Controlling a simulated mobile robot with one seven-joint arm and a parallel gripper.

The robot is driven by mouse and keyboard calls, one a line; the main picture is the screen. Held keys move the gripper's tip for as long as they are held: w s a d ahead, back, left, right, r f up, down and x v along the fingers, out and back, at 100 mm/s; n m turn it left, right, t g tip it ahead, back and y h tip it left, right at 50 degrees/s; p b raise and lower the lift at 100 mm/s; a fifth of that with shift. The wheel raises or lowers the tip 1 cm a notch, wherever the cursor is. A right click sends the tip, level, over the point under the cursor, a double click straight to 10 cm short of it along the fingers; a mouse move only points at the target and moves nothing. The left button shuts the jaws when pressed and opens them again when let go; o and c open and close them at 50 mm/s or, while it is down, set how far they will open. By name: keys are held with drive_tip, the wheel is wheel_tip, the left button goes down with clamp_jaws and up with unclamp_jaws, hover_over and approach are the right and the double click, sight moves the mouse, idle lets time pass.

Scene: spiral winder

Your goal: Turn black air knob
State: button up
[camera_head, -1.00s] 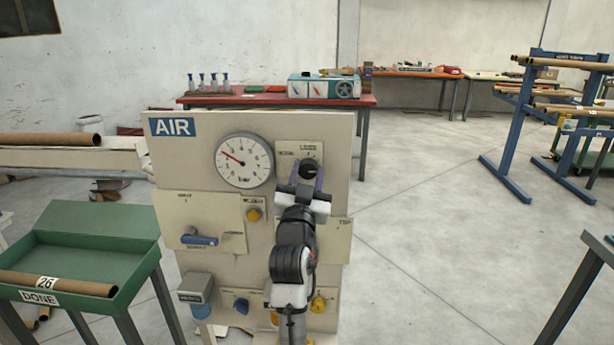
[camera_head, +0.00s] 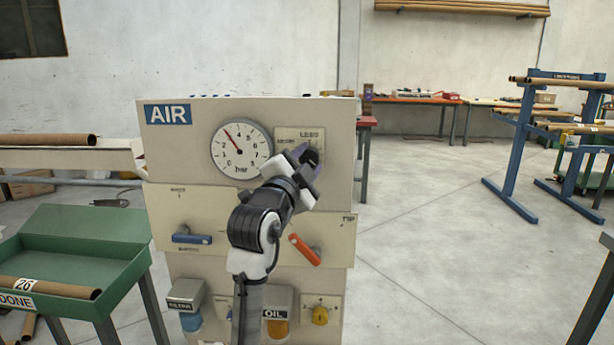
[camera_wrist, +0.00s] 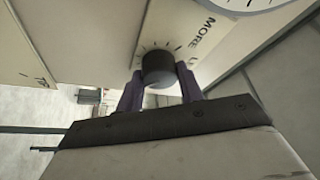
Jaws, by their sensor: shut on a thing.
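The black air knob (camera_wrist: 158,68) sits on the cream panel in the wrist view, with tick marks and the word MORE beside it. It also shows in the head view (camera_head: 313,155), partly covered by my gripper. My gripper (camera_wrist: 160,84) has its two purple fingers on either side of the knob and is shut on it. My gripper (camera_head: 307,158) reaches the knob from below and to the left in the head view. The round pressure gauge (camera_head: 240,150), marked bar, is left of the knob, its red needle pointing up and left, between 2 and 4.
A blue lever (camera_head: 192,239) and an orange-red lever (camera_head: 305,250) are lower on the panel. Below are a yellow knob (camera_head: 320,316) and the OIL unit (camera_head: 277,305). A green tray (camera_head: 75,250) stands at left. The floor right of the panel is clear.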

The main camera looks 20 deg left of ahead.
drive_tip(key=m+g, duration=0.1)
drive_tip(key=m, duration=0.2)
drive_tip(key=m+g+h+b, duration=0.1)
drive_tip(key=m, duration=0.2)
drive_tip(key=shift+r, duration=0.1)
drive_tip(key=m+g, duration=0.1)
drive_tip(key=m, duration=0.1)
drive_tip(key=m+g, duration=0.1)
drive_tip(key=m, duration=0.1)
drive_tip(key=shift+r+m+y, duration=0.1)
drive_tip(key=shift+m+y, duration=0.2)
drive_tip(key=shift+m, duration=0.1)
drive_tip(key=o, duration=1)
drive_tip(key=s+a+r+b, duration=0.1)
drive_tip(key=s+r, duration=0.1)
drive_tip(key=s, duration=1.1)
drive_tip(key=shift+s, duration=0.35)
